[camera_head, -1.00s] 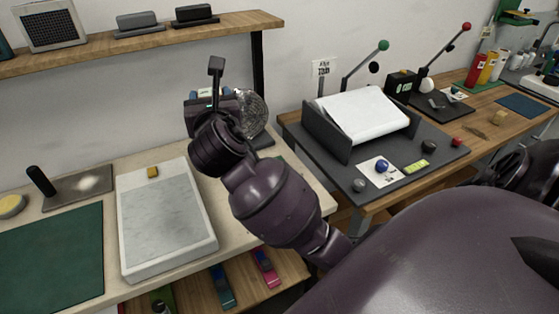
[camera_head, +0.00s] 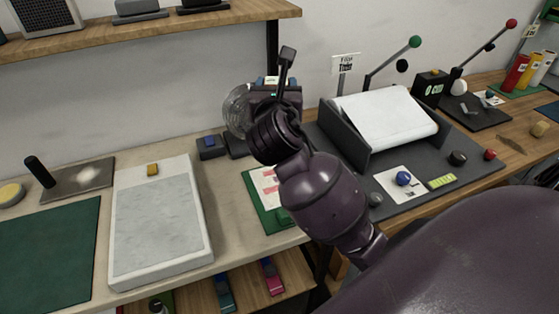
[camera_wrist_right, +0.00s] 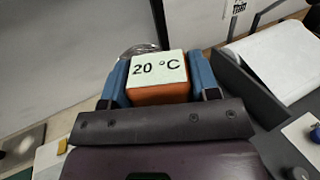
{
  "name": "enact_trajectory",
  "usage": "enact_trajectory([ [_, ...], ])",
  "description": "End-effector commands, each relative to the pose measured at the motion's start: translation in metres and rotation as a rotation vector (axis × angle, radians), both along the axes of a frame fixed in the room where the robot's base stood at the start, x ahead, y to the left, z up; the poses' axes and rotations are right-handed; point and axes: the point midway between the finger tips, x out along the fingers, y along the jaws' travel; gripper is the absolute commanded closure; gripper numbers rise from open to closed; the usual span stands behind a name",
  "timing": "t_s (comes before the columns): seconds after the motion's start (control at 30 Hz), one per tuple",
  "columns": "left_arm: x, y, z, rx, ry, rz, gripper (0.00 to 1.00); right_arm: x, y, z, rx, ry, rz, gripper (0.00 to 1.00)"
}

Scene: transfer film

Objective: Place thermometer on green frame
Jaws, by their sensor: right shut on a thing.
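The thermometer (camera_wrist_right: 160,72) is an orange block with a pale top face reading "20 °C". In the right wrist view it sits between the two blue fingers of my right gripper (camera_wrist_right: 160,80), which is shut on it. In the head view my right gripper (camera_head: 272,82) is raised above the back of the pale table, and the thermometer is mostly hidden there. The green frame (camera_head: 253,212) lies on the right end of that table, below my right arm. A white and red sheet shows on it, and my arm covers part of it. My left gripper is not in view.
A white tray (camera_head: 160,232) and a dark green mat (camera_head: 45,255) lie on the pale table. Small dark blocks (camera_head: 211,147) stand at its back. A paper roll holder (camera_head: 385,125) stands on the wooden bench at right. A shelf (camera_head: 150,34) runs along the wall.

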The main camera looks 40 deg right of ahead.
Motion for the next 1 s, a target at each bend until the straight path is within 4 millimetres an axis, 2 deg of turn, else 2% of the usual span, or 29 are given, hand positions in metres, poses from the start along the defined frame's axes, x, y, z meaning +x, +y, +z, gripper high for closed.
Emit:
enact_trajectory([
  [0.03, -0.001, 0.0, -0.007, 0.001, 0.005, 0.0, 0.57, 0.0, 0.0, -0.017, 0.001, 0.006, -0.001, 0.74],
  [0.4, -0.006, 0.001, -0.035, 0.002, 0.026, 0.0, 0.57, 0.0, 0.0, -0.093, 0.0, 0.005, 0.0, 0.74],
  [0.73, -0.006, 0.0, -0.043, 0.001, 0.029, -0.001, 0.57, 0.0, 0.0, -0.12, 0.0, 0.002, 0.0, 0.74],
  [1.0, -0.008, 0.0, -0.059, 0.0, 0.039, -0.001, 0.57, 0.0, 0.0, -0.162, -0.001, 0.004, 0.0, 0.74],
])
